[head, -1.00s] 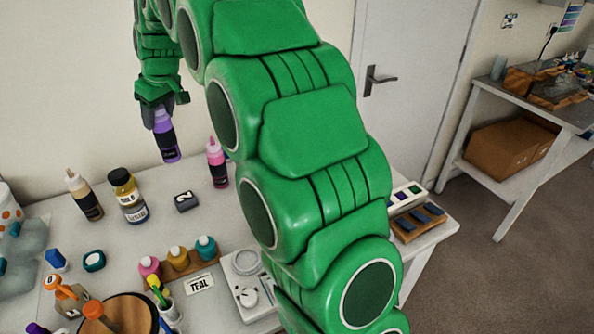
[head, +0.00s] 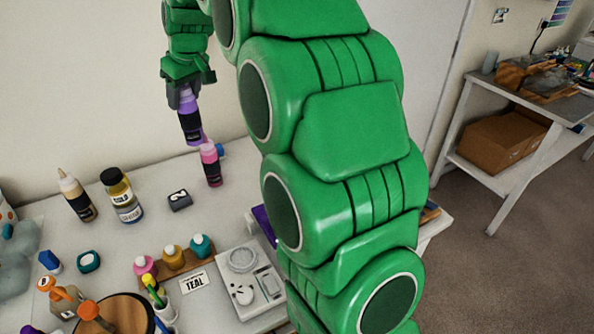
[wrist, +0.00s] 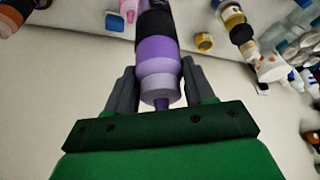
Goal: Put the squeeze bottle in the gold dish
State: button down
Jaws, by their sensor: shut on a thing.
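My gripper (head: 184,92) is shut on the squeeze bottle (head: 190,122), which is purple with a black label. The bottle hangs nearly upright in the air above the back of the table, gripped near its nozzle end. In the wrist view, the squeeze bottle (wrist: 160,62) sits between both fingers of my gripper (wrist: 158,82), with its nozzle towards the palm. In the head view the held bottle's lower end overlaps the top of a pink bottle; I cannot tell whether they touch.
The pink bottle (head: 210,166) stands at the back of the table. A cream bottle (head: 76,195), a gold-labelled jar (head: 121,196) and a dark block (head: 179,200) stand to its left. Small paint pots (head: 173,257) and a scale (head: 243,262) are nearer. My arm hides the table's right part.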

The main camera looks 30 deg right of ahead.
jog(key=s+d+m+h, duration=0.2)
jog(key=s+d+m, duration=0.3)
jog(key=s+d, duration=1.55)
jog(key=w+d+f, duration=0.3)
jog(key=w+f, duration=0.4)
jog(key=f, duration=0.2)
jog(key=w+d+f, duration=0.3)
jog(key=w+f, duration=0.5)
jog(key=f, duration=0.1)
jog(key=shift+d+f+t, duration=0.3)
jog(key=shift+d, duration=0.05)
jog(key=shift+f, duration=0.1)
